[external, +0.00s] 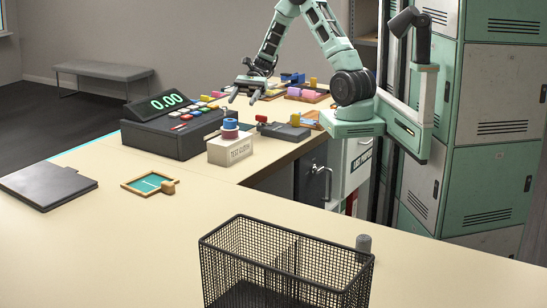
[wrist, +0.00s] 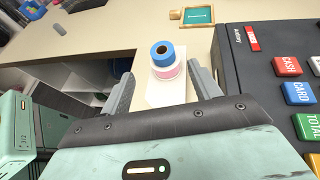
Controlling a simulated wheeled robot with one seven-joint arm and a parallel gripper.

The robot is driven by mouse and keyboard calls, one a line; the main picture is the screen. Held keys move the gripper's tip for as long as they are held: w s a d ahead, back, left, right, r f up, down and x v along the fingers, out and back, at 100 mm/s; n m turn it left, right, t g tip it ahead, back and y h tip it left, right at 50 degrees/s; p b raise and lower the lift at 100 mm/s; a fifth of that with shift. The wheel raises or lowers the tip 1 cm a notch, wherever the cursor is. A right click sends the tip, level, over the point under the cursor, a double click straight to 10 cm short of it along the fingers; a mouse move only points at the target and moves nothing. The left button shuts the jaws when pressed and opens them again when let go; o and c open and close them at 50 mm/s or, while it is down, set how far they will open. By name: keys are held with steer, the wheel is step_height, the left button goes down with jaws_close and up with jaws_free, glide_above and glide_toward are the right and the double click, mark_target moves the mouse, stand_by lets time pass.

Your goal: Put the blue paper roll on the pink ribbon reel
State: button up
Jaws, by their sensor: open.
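The blue paper roll (external: 231,124) sits upright on top of the pink ribbon reel (external: 230,134), which stands on a white box (external: 230,150). In the wrist view the blue roll (wrist: 162,52) shows its dark central hole, with the pink and white reel (wrist: 168,72) under it. The roll looks roughly centred on the reel. My gripper (external: 243,98) is open and empty, above and behind the stack. In the wrist view its fingers (wrist: 160,82) are spread apart, with the stack showing beyond them and touching neither.
A black cash register (external: 165,137) stands left of the box. A small tool or stapler (external: 285,131) lies to the right. A wire basket (external: 215,265), a grey cylinder (external: 363,243), a framed card (external: 148,184) and a dark flat case (external: 45,185) are on the counter, with free room between them.

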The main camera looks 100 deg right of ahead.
steer(key=s+a+n+g+h, duration=0.3)
steer(key=a+n+g, duration=0.75)
steer(key=a, duration=0.95)
steer(key=s+a+r+n+t+h, duration=0.1)
steer(key=s+a+n+t+h, duration=0.2)
steer(key=s+a+n+h, duration=0.4)
steer(key=s+a+n, duration=0.6)
steer(key=a+n, duration=0.3)
steer(key=n, duration=0.6)
steer(key=shift+s+h, duration=0.3)
steer(key=shift+s, duration=0.1)
